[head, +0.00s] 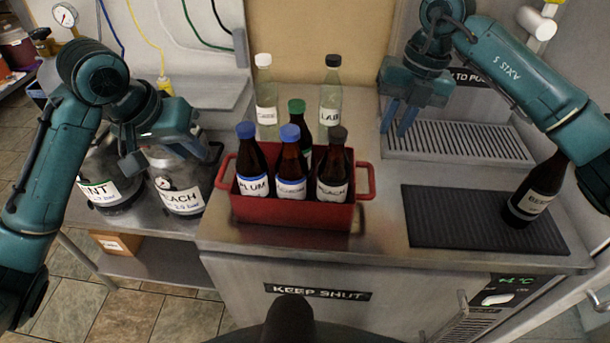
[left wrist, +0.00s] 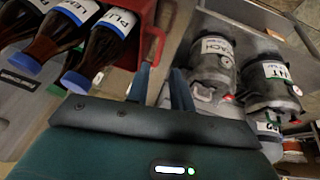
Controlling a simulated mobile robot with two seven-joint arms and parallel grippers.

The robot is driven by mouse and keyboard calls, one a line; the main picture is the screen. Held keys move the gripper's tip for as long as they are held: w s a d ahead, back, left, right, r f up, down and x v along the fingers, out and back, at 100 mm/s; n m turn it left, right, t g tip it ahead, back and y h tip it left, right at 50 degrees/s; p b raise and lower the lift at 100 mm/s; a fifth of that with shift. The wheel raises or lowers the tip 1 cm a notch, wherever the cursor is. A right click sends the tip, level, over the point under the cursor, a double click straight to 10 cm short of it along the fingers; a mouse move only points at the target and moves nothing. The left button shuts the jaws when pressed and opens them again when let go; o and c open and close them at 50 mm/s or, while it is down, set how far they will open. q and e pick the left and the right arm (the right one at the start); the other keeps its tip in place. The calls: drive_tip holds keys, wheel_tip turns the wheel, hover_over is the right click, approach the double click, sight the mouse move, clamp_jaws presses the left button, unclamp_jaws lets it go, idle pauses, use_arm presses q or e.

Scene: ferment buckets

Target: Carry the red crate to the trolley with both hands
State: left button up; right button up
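The red crate (head: 290,212) stands upright on the steel counter, with a loop handle at each end. It holds several dark bottles, with blue, dark and green caps. In the left wrist view, the crate (left wrist: 133,22) and its handle show at upper left. My left gripper (head: 168,160) is open and empty, left of the crate and apart from its handle, over the metal kegs. My right gripper (head: 398,125) hangs above and right of the crate, empty, its fingers apart. I cannot tell for certain which surface is the trolley.
Metal kegs (head: 180,190) stand on a lower steel surface at left, with a shelf and box (head: 115,243) below. Two clear bottles (head: 330,100) stand behind the crate. A black mat (head: 450,215) with a dark bottle (head: 535,195) lies right.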

sight(220, 174)
use_arm(q)
drive_tip(key=shift+s+a, duration=0.15)
drive_tip(key=shift+s, duration=0.1)
use_arm(e)
drive_tip(key=shift+s+a, duration=0.15)
drive_tip(key=shift+s, duration=0.05)
